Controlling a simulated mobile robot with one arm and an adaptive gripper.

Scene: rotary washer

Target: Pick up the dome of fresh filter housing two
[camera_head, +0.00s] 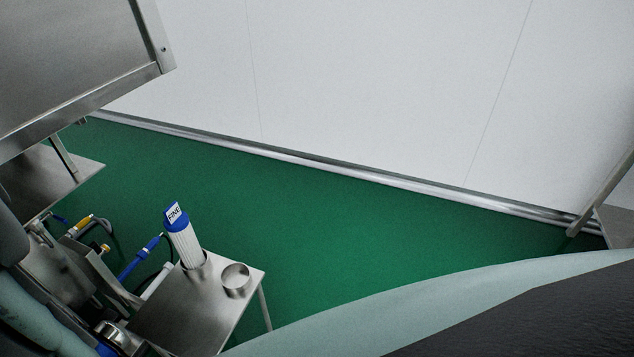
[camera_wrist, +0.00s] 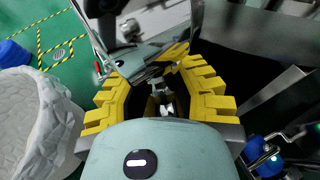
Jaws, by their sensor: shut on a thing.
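In the wrist view, the yellow-padded fingers of my gripper (camera_wrist: 163,88) are closed on a shiny, mirror-like metal piece (camera_wrist: 140,62), which appears to be the dome. The fingers and my wrist hide much of it, so its full shape cannot be told. In the head view, a small steel table (camera_head: 175,322) holds a white filter with a blue top labelled FINE (camera_head: 184,238), standing upright in a metal base. An open round metal cup (camera_head: 236,280) stands to its right. I cannot make out the gripper clearly in the head view.
Blue and yellow fittings (camera_head: 98,238) and pipes lie left of the table. A steel cabinet (camera_head: 80,60) hangs at upper left. Green floor (camera_head: 300,240) is clear toward the white wall. In the wrist view, a white bag-lined bin (camera_wrist: 35,120) stands at left.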

